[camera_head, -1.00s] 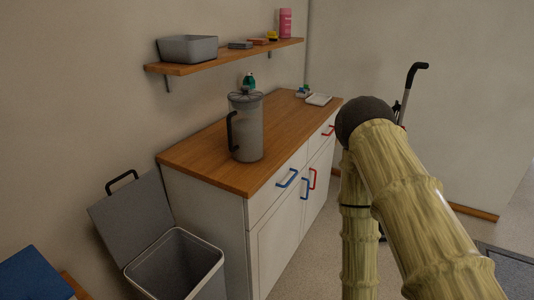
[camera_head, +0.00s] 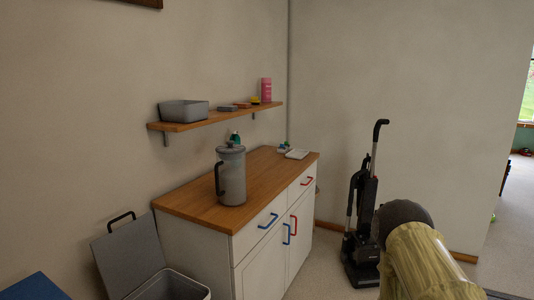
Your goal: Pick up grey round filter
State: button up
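A grey round vessel (camera_head: 231,176) with a lid, a knob and a dark handle on its left side stands upright on the wooden top of a white cabinet (camera_head: 262,262). It looks like a press jug. I see no other grey round thing that is clearly a filter, and I cannot tell whether this is it. A part of my arm (camera_head: 425,265), with a pale bamboo-like surface and a dark rounded end, shows at the lower right, well apart from the vessel. My gripper is not in view.
A wall shelf (camera_head: 183,124) holds a grey bin (camera_head: 184,111), sponges and a pink container (camera_head: 266,90). A white tray (camera_head: 297,154) lies on the counter's far end. A lidded trash bin (camera_head: 170,288) stands front left, and an upright vacuum cleaner (camera_head: 362,215) stands right. Open floor lies at far right.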

aim_at(230, 148)
jog(key=z, duration=0.3)
jog(key=i, duration=0.65)
jog(key=u, duration=1.1)
